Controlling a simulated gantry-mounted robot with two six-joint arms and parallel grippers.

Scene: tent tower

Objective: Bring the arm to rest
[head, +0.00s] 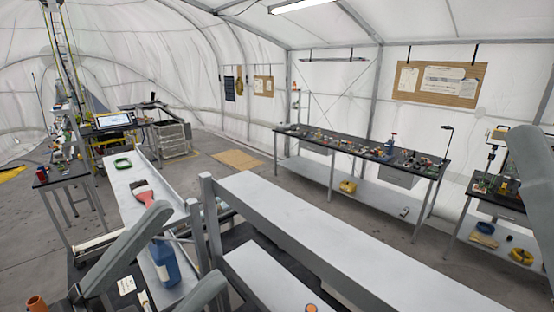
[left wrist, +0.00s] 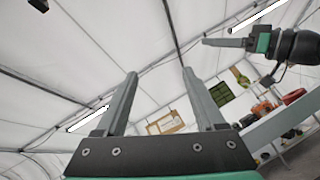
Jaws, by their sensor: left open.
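My left gripper (head: 194,241) is at the lower left of the head view, its two grey fingers apart. In the left wrist view (left wrist: 159,74) the fingers point up toward the tent roof with nothing between them. My right gripper (left wrist: 232,43) shows at the upper right of the left wrist view, with a teal band and a dark round body behind it. In the head view a grey part of the right arm (head: 532,165) shows at the right edge. Its jaw opening cannot be made out.
A blue bottle (head: 165,264), a red-and-white brush (head: 142,192) and a green frame (head: 123,163) are on the narrow pale bench (head: 128,178) near the left gripper. A long grey shelf (head: 300,215) runs across the front. A cluttered dark-topped table (head: 300,134) stands behind; floor between is clear.

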